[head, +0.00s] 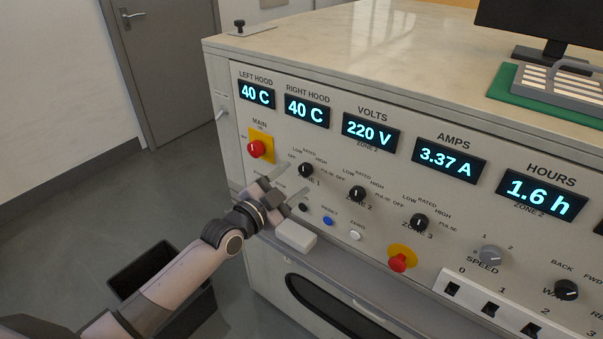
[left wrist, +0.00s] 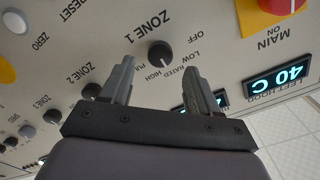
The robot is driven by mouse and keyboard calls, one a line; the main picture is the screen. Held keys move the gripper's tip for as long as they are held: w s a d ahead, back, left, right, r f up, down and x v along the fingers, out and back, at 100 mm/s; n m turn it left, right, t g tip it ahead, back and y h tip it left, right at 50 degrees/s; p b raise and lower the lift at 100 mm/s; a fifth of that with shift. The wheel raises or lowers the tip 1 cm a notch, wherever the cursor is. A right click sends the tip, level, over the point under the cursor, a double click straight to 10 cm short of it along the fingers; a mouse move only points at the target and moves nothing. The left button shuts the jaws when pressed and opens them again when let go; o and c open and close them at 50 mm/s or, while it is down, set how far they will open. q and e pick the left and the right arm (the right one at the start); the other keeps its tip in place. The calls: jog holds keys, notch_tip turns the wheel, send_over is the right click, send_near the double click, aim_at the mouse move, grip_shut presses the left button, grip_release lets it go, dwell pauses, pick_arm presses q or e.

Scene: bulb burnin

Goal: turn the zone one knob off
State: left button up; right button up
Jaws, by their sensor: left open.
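The zone one knob (head: 305,169) is a small black rotary knob on the beige panel, with LOW, RATED, HIGH, PULSE and OFF marks around it. It also shows in the left wrist view (left wrist: 160,54), between and just beyond the fingertips. Its exact pointer setting is too small to tell. My left gripper (head: 289,183) is open and empty, close to the panel, just left of and below the knob in the head view. In the left wrist view its two fingers (left wrist: 158,66) stand apart either side of the knob's line. No contact shows. My right gripper is out of view.
The zone two knob (head: 357,194) and zone three knob (head: 419,222) sit to the right. A red main switch (head: 256,149) is up and left. Black, blue and white buttons (head: 327,220) lie below. A white block (head: 296,236) sits under the gripper.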

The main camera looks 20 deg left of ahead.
aim_at(304, 171)
pick_arm(q)
jog(key=shift+x, duration=2)
jog(key=c, duration=1)
